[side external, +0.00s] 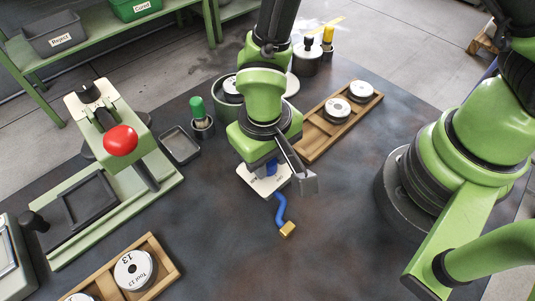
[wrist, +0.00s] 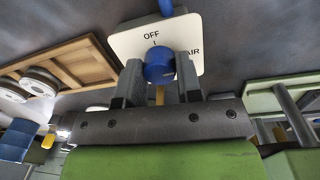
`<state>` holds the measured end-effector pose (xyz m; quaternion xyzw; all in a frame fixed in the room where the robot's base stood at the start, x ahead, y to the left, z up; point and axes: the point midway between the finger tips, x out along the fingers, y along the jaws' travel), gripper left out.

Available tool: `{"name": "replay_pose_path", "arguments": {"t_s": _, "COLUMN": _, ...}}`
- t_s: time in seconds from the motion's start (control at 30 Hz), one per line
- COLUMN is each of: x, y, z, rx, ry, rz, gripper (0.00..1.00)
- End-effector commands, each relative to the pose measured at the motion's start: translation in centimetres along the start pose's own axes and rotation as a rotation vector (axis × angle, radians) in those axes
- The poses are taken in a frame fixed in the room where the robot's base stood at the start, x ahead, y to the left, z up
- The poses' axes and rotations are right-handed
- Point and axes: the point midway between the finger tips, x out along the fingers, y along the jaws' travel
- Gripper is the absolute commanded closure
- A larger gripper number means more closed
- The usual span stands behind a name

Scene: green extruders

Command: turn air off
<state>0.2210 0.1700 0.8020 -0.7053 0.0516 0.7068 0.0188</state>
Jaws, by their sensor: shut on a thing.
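The air valve has a white plate (wrist: 120,42) marked OFF and AIR, with a blue knob (wrist: 159,66) in front of it. In the wrist view my gripper (wrist: 157,78) has one finger on each side of the blue knob and is shut on it. A small tick shows under the word OFF; the knob's exact turn is hard to tell. In the side view the white plate (side external: 257,186) sits under my gripper (side external: 278,168), which hides most of the knob. A blue hose (side external: 280,208) with a brass end (side external: 287,229) hangs toward the front.
A green press with a red knob (side external: 120,140) stands at left. A wooden tray (side external: 313,137) with white discs lies behind right, another tray (side external: 166,270) at front left. A green-capped container (side external: 201,118) and small black tray (side external: 180,146) stand left. The front middle table is clear.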

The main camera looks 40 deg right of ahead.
Motion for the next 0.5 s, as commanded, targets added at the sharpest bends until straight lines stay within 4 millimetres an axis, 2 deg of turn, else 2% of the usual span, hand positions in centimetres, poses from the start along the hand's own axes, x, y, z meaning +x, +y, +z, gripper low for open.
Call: {"name": "replay_pose_path", "arguments": {"t_s": 0.5, "x": -0.04, "y": 0.06, "z": 0.08, "rx": -0.449, "ry": 0.02, "rz": 0.001, "gripper": 0.91}}
